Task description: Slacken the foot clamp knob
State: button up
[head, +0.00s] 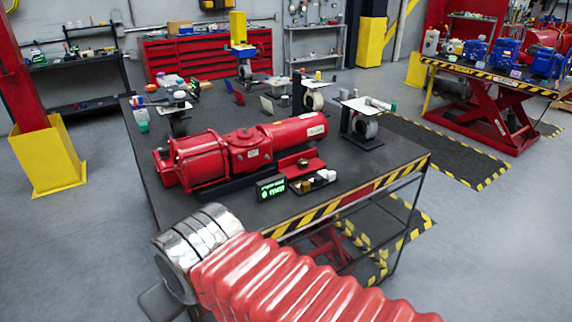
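The red valve actuator (240,153) lies on its side on the dark top of the workbench. At its front right foot is a low red block (288,168) with a small dark knob-like part (303,162) on top. This may be the foot clamp knob, but it is too small to be sure. My arm, with red bellows and a shiny metal wrist, fills the bottom of the head view. A grey piece at its end (160,301) seems to be part of my gripper, low and left, apart from the actuator. Its fingertips cannot be made out.
A small display with green text (271,188) and a tray of small parts (314,182) sit at the bench's front edge, which has yellow-black stripes (345,200). Stands with grey wheels (364,127) are behind. A yellow-based post (48,160) stands left.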

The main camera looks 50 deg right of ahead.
aim_at(303, 163)
jog(key=u, duration=1.85)
jog(key=k, duration=1.05)
jog(key=z, duration=1.85)
